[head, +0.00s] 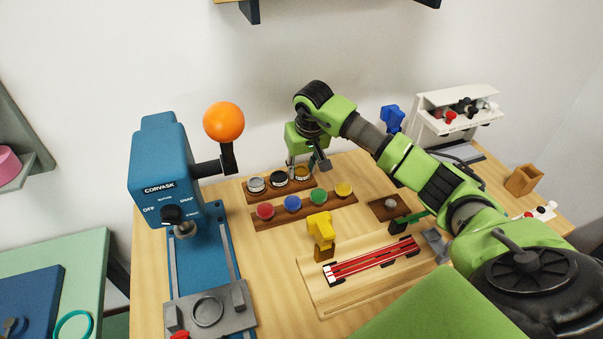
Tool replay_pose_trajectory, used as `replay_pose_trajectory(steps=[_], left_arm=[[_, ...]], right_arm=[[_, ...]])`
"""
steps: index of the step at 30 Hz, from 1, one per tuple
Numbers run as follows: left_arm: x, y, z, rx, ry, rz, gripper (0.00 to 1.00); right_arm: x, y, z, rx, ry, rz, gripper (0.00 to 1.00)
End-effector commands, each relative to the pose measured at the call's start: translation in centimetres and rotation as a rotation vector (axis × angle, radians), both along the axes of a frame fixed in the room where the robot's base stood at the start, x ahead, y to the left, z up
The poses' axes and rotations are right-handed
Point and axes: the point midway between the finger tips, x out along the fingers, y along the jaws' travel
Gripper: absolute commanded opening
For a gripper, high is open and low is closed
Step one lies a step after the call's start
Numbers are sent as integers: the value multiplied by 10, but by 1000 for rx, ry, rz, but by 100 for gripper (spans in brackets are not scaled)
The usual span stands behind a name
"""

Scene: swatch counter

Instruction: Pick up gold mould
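The gold mould (303,172) is a small round piece with a gold rim. It sits at the right end of the back wooden rack (250,199), beside a black mould (279,178) and a silver mould (256,184). My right gripper (306,166) points down right over the gold mould. Its fingers look apart, one to each side of the mould; whether they touch it I cannot tell. The gripper partly hides the mould's far side. My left gripper is out of view.
A front rack (262,226) holds red, blue, green and yellow capped pieces. A blue press (160,160) with an orange ball handle (223,122) stands left. A white shelf (455,97) stands back right.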

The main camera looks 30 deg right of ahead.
Motion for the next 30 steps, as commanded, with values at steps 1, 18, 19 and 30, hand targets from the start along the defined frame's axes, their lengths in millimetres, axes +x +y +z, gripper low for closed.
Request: replay_pose_trajectory(steps=[1, 18, 19, 30], left_arm=[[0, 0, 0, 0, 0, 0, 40], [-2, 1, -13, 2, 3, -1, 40], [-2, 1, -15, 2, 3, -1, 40], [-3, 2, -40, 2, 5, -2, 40]], right_arm=[[0, 0, 0, 0, -1, 0, 6], [2, -1, 21, -1, -7, 0, 6], [2, -1, 25, -1, -7, -1, 6], [-68, -8, 96, -6, -5, 0, 6]])
